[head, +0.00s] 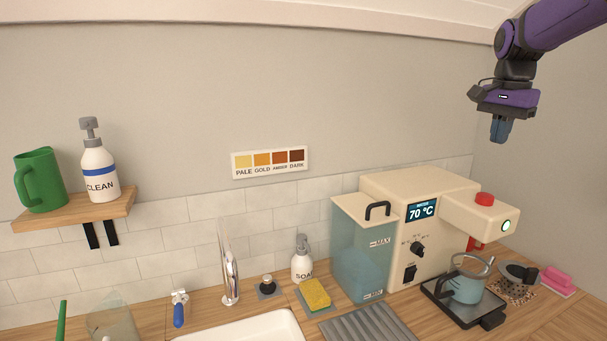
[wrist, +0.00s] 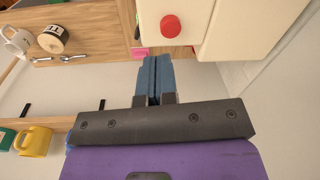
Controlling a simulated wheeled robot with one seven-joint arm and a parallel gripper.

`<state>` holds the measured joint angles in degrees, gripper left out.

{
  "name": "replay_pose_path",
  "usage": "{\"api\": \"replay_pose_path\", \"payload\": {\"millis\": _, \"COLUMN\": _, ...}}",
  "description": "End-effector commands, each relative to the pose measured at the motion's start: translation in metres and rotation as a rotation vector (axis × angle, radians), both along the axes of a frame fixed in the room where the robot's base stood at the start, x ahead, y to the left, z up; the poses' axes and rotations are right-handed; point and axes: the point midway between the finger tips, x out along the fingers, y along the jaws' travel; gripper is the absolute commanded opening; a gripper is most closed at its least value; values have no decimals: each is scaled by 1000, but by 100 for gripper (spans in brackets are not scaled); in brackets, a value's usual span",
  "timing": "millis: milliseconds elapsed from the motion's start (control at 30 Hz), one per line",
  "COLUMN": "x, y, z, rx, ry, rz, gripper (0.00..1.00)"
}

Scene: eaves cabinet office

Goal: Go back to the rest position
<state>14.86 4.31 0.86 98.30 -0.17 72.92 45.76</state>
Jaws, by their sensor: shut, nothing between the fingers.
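My gripper (head: 499,130) hangs from my purple arm at the upper right of the head view, fingers pointing down. It is high above the right part of the counter and the cream machine (head: 380,184), touching nothing. In the wrist view my gripper (wrist: 153,62) shows its two blue fingers closed together with nothing held between them. The machine's red button (wrist: 171,27) lies beyond the fingertips in that view; the red button (head: 485,199) also shows in the head view.
A blue pot (head: 465,288) stands under the machine's spout. A soap bottle (head: 302,260), yellow sponge (head: 315,293) and sink (head: 245,330) are left of it. A shelf (head: 75,212) holds a green jug (head: 40,181) and CLEAN bottle (head: 98,175). The air around my gripper is clear.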

Motion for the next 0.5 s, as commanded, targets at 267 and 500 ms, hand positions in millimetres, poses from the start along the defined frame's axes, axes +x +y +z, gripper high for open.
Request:
{"api": "replay_pose_path", "payload": {"millis": 267, "x": -87, "y": 53, "z": 11, "rx": -54, "ry": -103, "rz": 296, "gripper": 0}}
{"api": "replay_pose_path", "payload": {"millis": 500, "x": -161, "y": 87, "z": 0, "rx": -112, "ry": -186, "rz": 546, "gripper": 0}}
